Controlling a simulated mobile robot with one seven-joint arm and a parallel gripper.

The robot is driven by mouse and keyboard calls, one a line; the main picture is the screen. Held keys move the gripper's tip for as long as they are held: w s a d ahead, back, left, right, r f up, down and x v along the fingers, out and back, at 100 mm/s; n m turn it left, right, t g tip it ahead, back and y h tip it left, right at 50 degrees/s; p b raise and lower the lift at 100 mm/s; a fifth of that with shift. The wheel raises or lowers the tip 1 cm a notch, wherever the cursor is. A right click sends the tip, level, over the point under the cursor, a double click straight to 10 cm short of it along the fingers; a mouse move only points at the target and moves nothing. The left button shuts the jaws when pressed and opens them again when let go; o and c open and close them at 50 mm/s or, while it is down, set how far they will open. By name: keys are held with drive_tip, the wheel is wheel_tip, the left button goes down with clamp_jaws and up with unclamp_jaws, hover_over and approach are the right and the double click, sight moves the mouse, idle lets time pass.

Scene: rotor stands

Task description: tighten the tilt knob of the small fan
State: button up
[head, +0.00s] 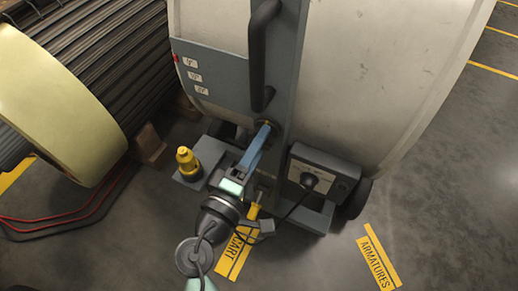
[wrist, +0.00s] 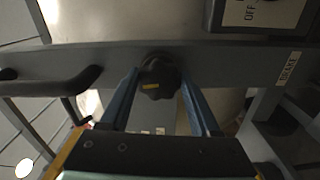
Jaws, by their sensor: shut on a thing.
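The small fan is a large pale drum (head: 370,60) on a grey wheeled stand with a grey upright (head: 285,80). The tilt knob (wrist: 157,78) is dark and lobed with a yellow mark, and sits on the grey bar in the wrist view. My gripper (wrist: 160,82) has its blue fingers on the left and right sides of the knob, shut on it. In the head view my gripper (head: 265,128) reaches the upright just below the black handle, and the knob is mostly hidden there.
A grey control box (head: 325,172) with a dial is right of my gripper. A yellow-topped post (head: 187,162) stands left on the base. A ribbed rotor (head: 110,60) with a cream ring (head: 60,105) lies at left. Red and black cables cross the floor. Floor at right is clear.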

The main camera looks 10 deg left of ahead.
drive_tip(key=shift+f+m+b, duration=0.15)
drive_tip(key=shift+m+b, duration=0.2)
drive_tip(key=shift+m, duration=0.25)
drive_tip(key=shift+a, duration=0.1)
drive_tip(key=o, duration=1.4)
drive_tip(key=p+v, duration=0.2)
drive_tip(key=v, duration=1.1)
drive_tip(key=shift+p, duration=0.3)
